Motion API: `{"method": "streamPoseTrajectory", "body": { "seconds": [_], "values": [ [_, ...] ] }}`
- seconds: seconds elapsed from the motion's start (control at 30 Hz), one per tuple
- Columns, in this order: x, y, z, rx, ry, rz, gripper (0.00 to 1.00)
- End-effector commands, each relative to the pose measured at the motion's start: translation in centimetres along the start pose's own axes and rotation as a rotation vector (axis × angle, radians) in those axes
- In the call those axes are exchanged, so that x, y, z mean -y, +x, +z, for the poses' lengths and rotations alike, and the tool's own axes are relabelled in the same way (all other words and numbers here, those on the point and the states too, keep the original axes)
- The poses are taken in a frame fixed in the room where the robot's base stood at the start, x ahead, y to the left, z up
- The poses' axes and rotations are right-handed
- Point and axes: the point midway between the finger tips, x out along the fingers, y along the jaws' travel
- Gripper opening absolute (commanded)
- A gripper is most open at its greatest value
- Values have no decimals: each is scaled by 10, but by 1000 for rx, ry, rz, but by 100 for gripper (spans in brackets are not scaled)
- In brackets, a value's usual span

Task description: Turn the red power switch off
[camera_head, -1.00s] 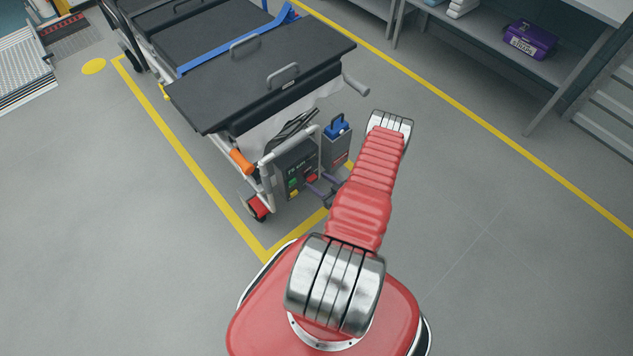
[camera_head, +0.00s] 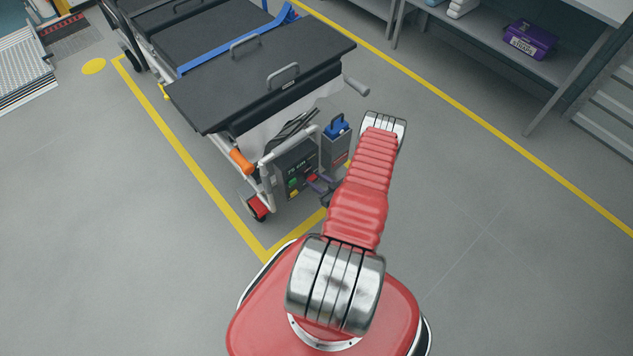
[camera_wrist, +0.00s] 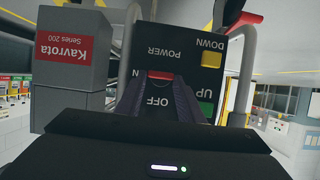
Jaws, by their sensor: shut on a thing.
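The red power switch (camera_wrist: 160,75) sits on the dark control box (camera_wrist: 168,40), between the labels POWER and OFF, which appear upside down in the wrist view. It also shows as a small red spot in the head view (camera_head: 312,177). My gripper (camera_wrist: 160,84) is at the box face with its dark fingers closed on the switch, and they hide part of it. In the head view my gripper (camera_head: 322,186) is in front of the control box (camera_head: 292,164) at the stretcher's end. Whether the switch has turned cannot be told.
A yellow DOWN button (camera_wrist: 211,59) and a green UP button (camera_wrist: 205,107) lie close beside the switch. A grey Kavrota box (camera_wrist: 70,65) stands next to the control box. White frame tubes of the stretcher (camera_head: 262,75) flank it. Open floor lies right.

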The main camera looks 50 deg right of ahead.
Motion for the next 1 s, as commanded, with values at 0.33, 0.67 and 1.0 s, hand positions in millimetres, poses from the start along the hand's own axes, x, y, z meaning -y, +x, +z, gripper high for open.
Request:
{"method": "streamPoseTrajectory", "body": {
  "seconds": [0.33,0.67,1.0],
  "values": [
    [2,0,0,0,-11,1,12],
    [4,0,1,2,-109,42,12],
    [10,1,2,2,-333,133,12]
  ]
}}
